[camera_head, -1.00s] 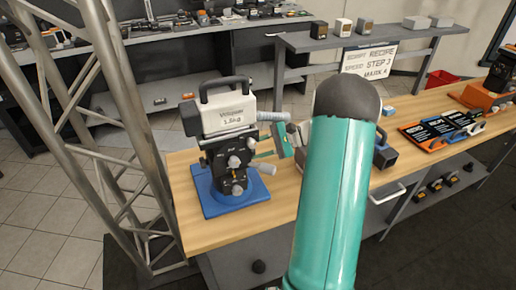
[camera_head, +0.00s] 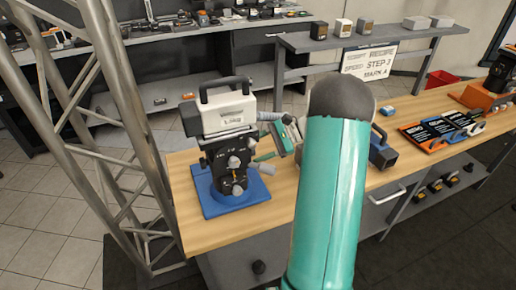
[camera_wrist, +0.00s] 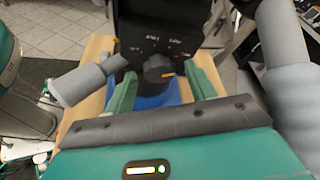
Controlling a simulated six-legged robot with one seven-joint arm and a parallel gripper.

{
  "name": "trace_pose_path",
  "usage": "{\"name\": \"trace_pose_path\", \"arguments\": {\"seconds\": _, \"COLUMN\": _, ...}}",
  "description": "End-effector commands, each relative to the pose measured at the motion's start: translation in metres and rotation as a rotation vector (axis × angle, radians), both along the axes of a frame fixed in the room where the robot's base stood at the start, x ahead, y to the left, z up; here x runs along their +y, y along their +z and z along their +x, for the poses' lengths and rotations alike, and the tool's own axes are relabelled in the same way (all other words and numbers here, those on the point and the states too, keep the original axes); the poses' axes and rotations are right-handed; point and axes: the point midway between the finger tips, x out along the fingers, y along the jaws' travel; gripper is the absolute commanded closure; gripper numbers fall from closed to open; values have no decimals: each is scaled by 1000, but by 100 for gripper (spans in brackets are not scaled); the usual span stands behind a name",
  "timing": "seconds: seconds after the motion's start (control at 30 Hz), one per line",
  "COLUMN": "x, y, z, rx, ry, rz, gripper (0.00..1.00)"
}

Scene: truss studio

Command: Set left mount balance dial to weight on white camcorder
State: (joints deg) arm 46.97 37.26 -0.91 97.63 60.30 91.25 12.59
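A white camcorder (camera_head: 228,110) with a black handle sits on a black mount (camera_head: 226,158) at the left end of the wooden bench. Its side label shows a weight in kg, too small to read surely. The mount has several grey knobs and stands on a blue base plate (camera_head: 208,203). My gripper (camera_wrist: 160,80) is open, with a green finger on each side of the dial; contact cannot be told. In the head view my arm partly hides my gripper (camera_head: 286,138).
A grey knob handle (camera_wrist: 82,82) sticks out left of the dial in the wrist view. A metal truss (camera_head: 110,100) stands left of the bench (camera_head: 285,190).

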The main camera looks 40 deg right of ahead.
Motion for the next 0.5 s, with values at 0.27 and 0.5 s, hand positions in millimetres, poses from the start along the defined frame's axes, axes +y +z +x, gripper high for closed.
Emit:
{"name": "trace_pose_path", "arguments": {"seconds": 0.27, "x": -10, "y": 3, "z": -4, "rx": 0, "ry": -1, "rz": 0, "gripper": 45}}
{"name": "trace_pose_path", "arguments": {"seconds": 0.5, "x": -50, "y": 19, "z": -23, "rx": -1, "ry": -2, "rz": -2, "gripper": 45}}
